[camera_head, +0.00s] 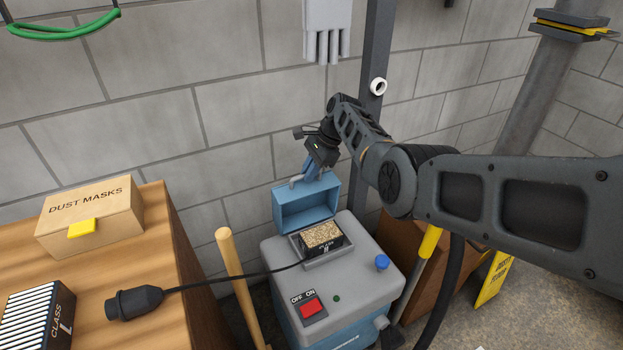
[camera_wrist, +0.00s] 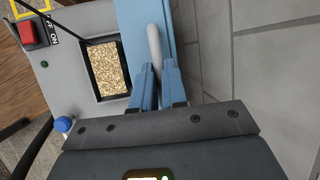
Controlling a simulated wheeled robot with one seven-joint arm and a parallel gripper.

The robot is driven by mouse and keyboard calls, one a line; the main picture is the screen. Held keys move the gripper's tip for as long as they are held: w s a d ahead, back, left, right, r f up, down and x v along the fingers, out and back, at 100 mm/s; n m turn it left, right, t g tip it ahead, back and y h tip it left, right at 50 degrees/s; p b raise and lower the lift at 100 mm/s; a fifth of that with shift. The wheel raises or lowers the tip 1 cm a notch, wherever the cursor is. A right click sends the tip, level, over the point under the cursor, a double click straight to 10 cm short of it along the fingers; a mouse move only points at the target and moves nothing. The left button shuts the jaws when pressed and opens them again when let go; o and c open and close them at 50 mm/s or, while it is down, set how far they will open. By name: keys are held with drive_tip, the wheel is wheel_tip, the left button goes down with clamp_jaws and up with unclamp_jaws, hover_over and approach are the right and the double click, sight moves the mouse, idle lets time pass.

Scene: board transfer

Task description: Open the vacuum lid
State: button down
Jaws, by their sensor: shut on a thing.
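The grey-blue vacuum (camera_head: 350,290) stands on the floor in the middle of the head view. Its blue lid (camera_head: 305,207) is raised, tilted up at the back edge of the opening. My gripper (camera_head: 318,172) is at the top of the lid, shut on the lid's pale handle (camera_head: 297,181). In the wrist view the blue fingers (camera_wrist: 158,88) close around the handle (camera_wrist: 154,45), beside the lid (camera_wrist: 132,22). A filter (camera_head: 322,237) with a tan speckled top sits in the uncovered recess; it also shows in the wrist view (camera_wrist: 108,68).
A wooden bench (camera_head: 165,225) at left holds a dust masks box (camera_head: 90,215), a striped filter (camera_head: 38,318) and a black plug (camera_head: 135,302). A wooden handle (camera_head: 238,280) leans left of the vacuum. A grey post (camera_head: 376,60) and block wall stand close behind.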

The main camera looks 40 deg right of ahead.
drive_tip(key=shift+w+d, duration=0.1)
drive_tip(key=shift+w, duration=0.15)
drive_tip(key=c, duration=1.2)
unclamp_jaws()
drive_tip(key=shift+o, duration=0.2)
drive_tip(key=shift+r, duration=0.1)
drive_tip(key=p+v, duration=0.1)
drive_tip(key=v, duration=0.6)
drive_tip(key=shift+r, duration=0.25)
drive_tip(key=shift+s+d, duration=0.1)
drive_tip(key=shift+d, duration=0.05)
